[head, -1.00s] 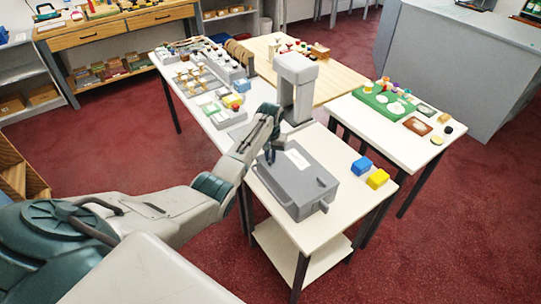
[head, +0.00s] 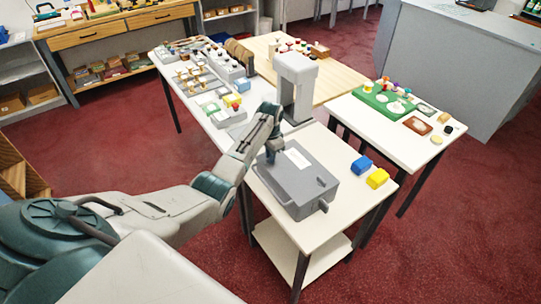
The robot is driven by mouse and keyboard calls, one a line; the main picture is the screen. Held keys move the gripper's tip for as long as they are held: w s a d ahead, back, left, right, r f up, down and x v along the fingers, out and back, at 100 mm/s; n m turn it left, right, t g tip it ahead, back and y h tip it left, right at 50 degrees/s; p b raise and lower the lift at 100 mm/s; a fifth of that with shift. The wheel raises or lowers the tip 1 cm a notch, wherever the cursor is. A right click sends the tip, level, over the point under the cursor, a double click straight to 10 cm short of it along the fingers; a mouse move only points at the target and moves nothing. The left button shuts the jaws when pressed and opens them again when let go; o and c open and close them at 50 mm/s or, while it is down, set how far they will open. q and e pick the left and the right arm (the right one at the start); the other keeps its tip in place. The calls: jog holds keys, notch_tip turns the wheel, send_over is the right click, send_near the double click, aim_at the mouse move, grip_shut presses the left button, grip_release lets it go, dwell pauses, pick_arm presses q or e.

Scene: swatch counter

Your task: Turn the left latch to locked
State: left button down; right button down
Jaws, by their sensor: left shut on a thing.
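A grey case (head: 299,186) lies on the white table, with a pale label (head: 298,158) on its top. A small dark latch (head: 323,206) sticks out at its near right corner. My left gripper (head: 270,157) reaches down at the case's far left corner. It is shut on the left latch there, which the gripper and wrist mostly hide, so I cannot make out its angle. My right gripper is not in view.
A blue block (head: 361,165) and a yellow block (head: 377,178) sit right of the case on the white table (head: 350,200). A tall grey stand (head: 296,85) rises just behind. The table's front right is clear.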

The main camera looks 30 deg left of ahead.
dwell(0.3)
pick_arm(q)
jog(key=c, duration=1.5)
grip_release()
notch_tip(320, 180, up, 11)
jog(key=b, duration=0.3)
jog(key=shift+b, duration=0.35)
jog(key=shift+f, duration=0.15)
